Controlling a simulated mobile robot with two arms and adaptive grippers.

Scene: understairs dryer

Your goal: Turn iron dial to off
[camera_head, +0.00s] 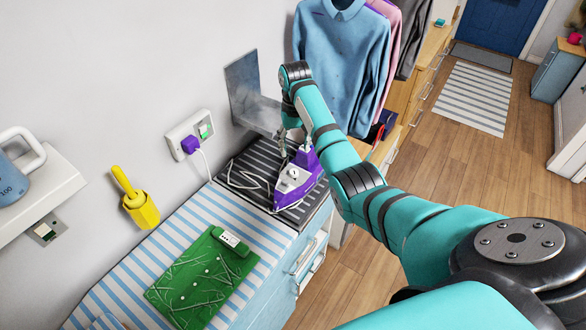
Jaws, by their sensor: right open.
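The purple and white iron (309,180) stands on a dark striped pad at the far end of the counter. Its small dial (293,173) shows on the white top part, too small to read its setting. My right gripper (291,147) hangs just behind and above the iron's handle, partly hidden by my own arm. It is open, and I cannot tell whether it touches the iron. My left gripper is not in view.
A wall socket (199,133) holds a purple plug. A metal bracket (246,92) stands behind the iron. Shirts (343,45) hang behind my arm. Open floor (440,165) lies to the right.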

